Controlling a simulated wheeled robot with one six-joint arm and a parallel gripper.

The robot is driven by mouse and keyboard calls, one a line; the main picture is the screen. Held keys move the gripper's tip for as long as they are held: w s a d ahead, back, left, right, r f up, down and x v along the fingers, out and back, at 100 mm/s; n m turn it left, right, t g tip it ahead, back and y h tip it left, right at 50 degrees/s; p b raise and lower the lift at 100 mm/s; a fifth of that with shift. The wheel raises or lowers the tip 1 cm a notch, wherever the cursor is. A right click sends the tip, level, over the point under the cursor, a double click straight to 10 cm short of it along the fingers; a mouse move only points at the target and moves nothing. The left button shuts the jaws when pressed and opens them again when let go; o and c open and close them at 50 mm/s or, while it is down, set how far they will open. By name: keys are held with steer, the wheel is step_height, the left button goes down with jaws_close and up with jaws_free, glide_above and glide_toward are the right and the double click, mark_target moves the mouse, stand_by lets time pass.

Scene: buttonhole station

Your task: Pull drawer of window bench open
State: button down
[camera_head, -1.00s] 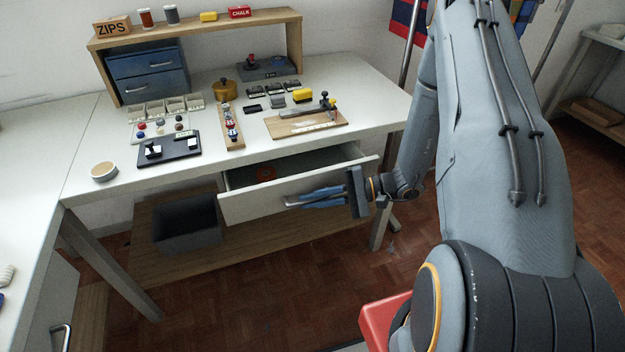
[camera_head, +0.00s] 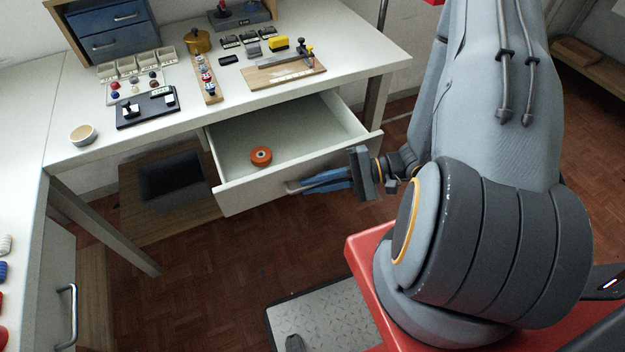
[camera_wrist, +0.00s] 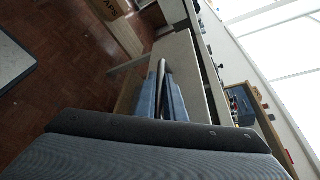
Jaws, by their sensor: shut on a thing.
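The drawer (camera_head: 232,191) of the window bench (camera_head: 285,98) stands pulled out in the head view. Its inside is visible and an orange roll (camera_head: 261,156) lies in it. My gripper (camera_head: 306,188) has its blue fingers at the bar handle (camera_head: 292,187) on the drawer front, shut on it. In the wrist view the blue fingers (camera_wrist: 160,98) close on either side of the handle (camera_wrist: 165,72), with the pale drawer front beside them. The finger pads are partly hidden.
A grey bin (camera_head: 172,180) stands on the low wooden shelf under the bench. Small parts, a black device (camera_head: 147,108) and a wooden board (camera_head: 284,77) lie on the bench top. A cabinet with a handle (camera_head: 68,318) stands at left. Floor before the drawer is clear.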

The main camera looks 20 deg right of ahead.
steer(key=c, duration=2.1)
jaws_free()
steer(key=shift+b+v, duration=0.65)
steer(key=shift+v, duration=3.3)
steer(key=shift+w+r, duration=0.1)
steer(key=a+r+n+g+h, duration=0.1)
steer(key=r+n+h, duration=0.2)
steer(key=r+h, duration=0.2)
steer(key=a+r+n+g+h, duration=0.1)
steer(key=a+r+n+h, duration=0.1)
steer(key=r+h, duration=0.3)
steer(key=s+a+r+n+g+h, duration=0.1)
steer(key=a+r+n+h, duration=0.1)
steer(key=r+n+h, duration=0.2)
step_height(320, 180, up, 3)
steer(key=shift+a+f+g+h, duration=0.15)
steer(key=shift+g+h, duration=0.25)
steer(key=shift+h, duration=0.2)
